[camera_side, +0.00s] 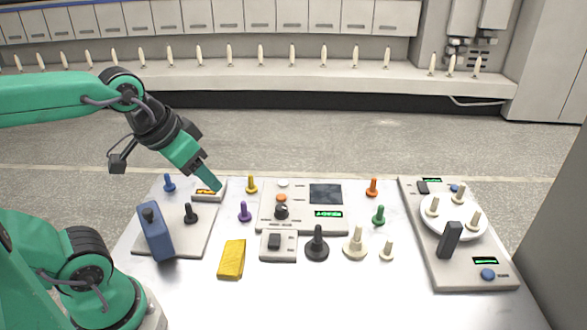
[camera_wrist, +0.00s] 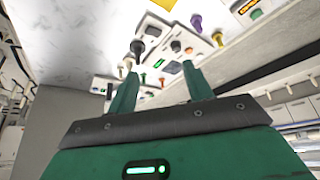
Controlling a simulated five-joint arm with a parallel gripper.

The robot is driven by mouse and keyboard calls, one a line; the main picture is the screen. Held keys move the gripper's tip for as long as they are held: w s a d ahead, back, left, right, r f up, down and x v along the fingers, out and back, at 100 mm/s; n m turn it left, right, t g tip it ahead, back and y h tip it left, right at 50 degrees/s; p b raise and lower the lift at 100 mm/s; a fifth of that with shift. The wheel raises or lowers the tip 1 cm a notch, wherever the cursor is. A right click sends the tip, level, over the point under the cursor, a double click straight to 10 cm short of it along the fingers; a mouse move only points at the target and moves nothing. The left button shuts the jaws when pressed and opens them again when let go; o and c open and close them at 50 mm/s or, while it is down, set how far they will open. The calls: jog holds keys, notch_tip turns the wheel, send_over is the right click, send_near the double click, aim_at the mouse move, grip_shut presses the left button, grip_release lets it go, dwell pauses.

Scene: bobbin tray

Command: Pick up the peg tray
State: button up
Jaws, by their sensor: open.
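The peg tray (camera_side: 432,228) looks to be the round white plate with several cream pegs and a dark upright handle (camera_side: 450,237). It sits on a grey panel at the right of the table in the side view. I cannot make it out clearly in the wrist view. My gripper (camera_side: 209,180) is in the air over the back left of the table, far to the left of the tray and pointing down to the right. In the wrist view its two green fingers (camera_wrist: 160,72) are apart with nothing between them.
A grey base with a blue block (camera_side: 156,232) stands front left. A yellow block (camera_side: 231,260), a control panel (camera_side: 325,222), a black knob piece (camera_side: 317,244) and several coloured pegs stand between my gripper and the tray. The front middle of the table is clear.

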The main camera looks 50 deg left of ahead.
jog(key=w+d+r+n+g, duration=0.1)
jog(key=w+d+n, duration=0.1)
jog(key=w, duration=0.6)
jog(key=n+g, duration=0.3)
jog(key=n, duration=0.1)
send_near(358, 225)
jog(key=s+a+r, duration=0.3)
jog(key=s+a, duration=0.1)
jog(key=a, duration=0.1)
jog(key=w+d+f, duration=0.1)
jog(key=f, duration=0.1)
jog(key=w+d+f+n, duration=0.1)
jog(key=w+d+f, duration=0.1)
jog(key=f, duration=0.1)
jog(key=w+d+f+n+g, duration=0.1)
jog(key=w+f, duration=0.1)
jog(key=f, duration=0.1)
jog(key=shift+d+f, duration=0.1)
jog(key=shift+d, duration=0.15)
jog(key=shift+w+d+f+n, duration=0.15)
jog(key=shift+d+f+n, duration=0.15)
jog(key=shift+f, duration=0.1)
jog(key=shift+f, duration=1.3)
jog(key=shift+f, duration=0.1)
